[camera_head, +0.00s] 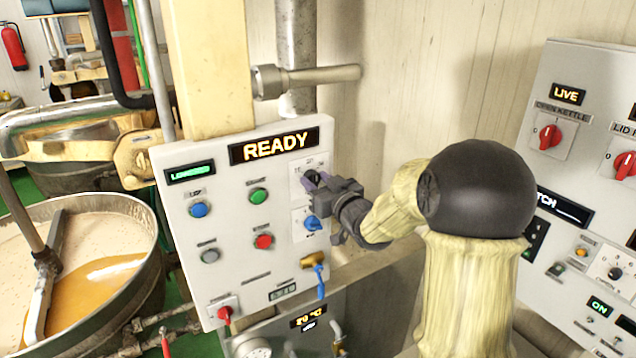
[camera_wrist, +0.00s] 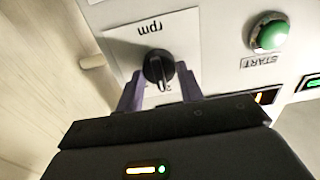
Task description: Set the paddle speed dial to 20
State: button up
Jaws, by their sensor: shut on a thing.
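The paddle speed dial is a black round knob (camera_wrist: 157,67) on a white plate marked "rpm" (camera_wrist: 150,30), which shows upside down in the wrist view. My gripper (camera_wrist: 160,88) has its two purple fingers on either side of the knob and is shut on it. In the head view my gripper (camera_head: 316,180) is at the upper right of the white control panel (camera_head: 175,230), covering most of the dial plate (camera_head: 297,172). The number the dial points at is hidden or too small to read.
A blue knob (camera_head: 312,223) sits just below my gripper. A green START button (camera_wrist: 270,34) is beside the dial; red, blue and grey buttons are lower left. The sign (camera_head: 275,146) reads READY. A pipe handle (camera_head: 320,76) juts out above; a kettle (camera_head: 85,260) stands left.

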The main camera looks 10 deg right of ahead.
jog(key=o, duration=1)
jog(key=b+v, duration=0.4)
jog(key=v, duration=1.3)
jog(key=shift+s+d+b, duration=0.1)
jog(key=shift+s+b, duration=0.1)
jog(key=shift+b, duration=0.1)
